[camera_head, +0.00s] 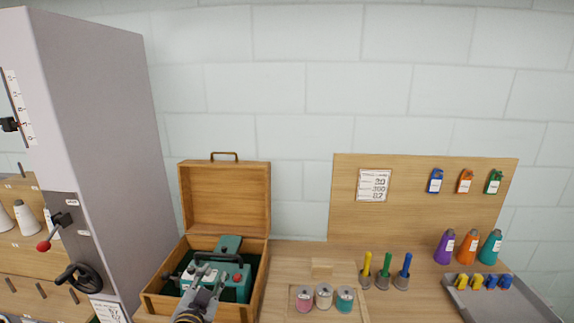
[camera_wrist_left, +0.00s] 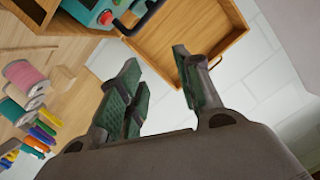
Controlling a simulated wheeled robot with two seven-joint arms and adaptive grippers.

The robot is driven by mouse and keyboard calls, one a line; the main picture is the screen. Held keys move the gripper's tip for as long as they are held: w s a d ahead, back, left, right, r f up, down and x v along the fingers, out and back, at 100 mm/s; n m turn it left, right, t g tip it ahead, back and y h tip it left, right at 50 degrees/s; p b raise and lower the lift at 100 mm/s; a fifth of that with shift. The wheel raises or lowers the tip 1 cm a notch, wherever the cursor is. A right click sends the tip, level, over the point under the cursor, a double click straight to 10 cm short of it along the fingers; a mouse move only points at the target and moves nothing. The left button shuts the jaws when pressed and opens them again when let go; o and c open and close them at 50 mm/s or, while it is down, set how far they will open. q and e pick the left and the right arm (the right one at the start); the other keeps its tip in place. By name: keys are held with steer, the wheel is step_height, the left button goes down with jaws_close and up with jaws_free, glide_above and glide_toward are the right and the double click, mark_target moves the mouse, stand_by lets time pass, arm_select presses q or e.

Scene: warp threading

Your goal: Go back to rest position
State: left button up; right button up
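My left gripper (camera_head: 203,280) is in front of and over an open wooden box (camera_head: 257,297) with its lid raised. A teal and grey device (camera_head: 229,245) with a dark handle sits inside the box. In the left wrist view my left gripper (camera_wrist_left: 157,66) has its two green-padded fingers apart with nothing between them. The device (camera_wrist_left: 92,12) and the wooden lid (camera_wrist_left: 222,48) show beyond the fingertips there. The gripper hides part of the device in the head view. My right gripper is not in view.
A tall grey cabinet (camera_head: 98,140) with levers stands left. Purple, orange and teal cones (camera_head: 469,246) stand before a pegboard (camera_head: 400,215). A grey tray (camera_head: 510,306) is at right.

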arm_select(q)
steer(key=s+a+f+n+g, duration=0.1)
steer(key=s+f+n+g, duration=0.1)
steer(key=s+f+g, duration=0.65)
steer(key=s+a+f+n+g, duration=0.15)
steer(key=s+f+g, duration=0.25)
steer(key=s+f, duration=0.85)
steer(key=s+f+g, duration=0.1)
steer(key=s+f, duration=0.1)
steer(key=f, duration=1.3)
steer(key=s+f, duration=0.3)
steer(key=f, duration=1.2)
steer(key=s+a+f, duration=0.2)
steer(key=s+f, duration=0.8)
steer(key=s+a+f+g, duration=0.1)
steer(key=s+a+f, duration=0.1)
steer(key=s+f, duration=0.8)
steer(key=shift+s+a, duration=0.25)
steer(key=shift+s, duration=0.45)
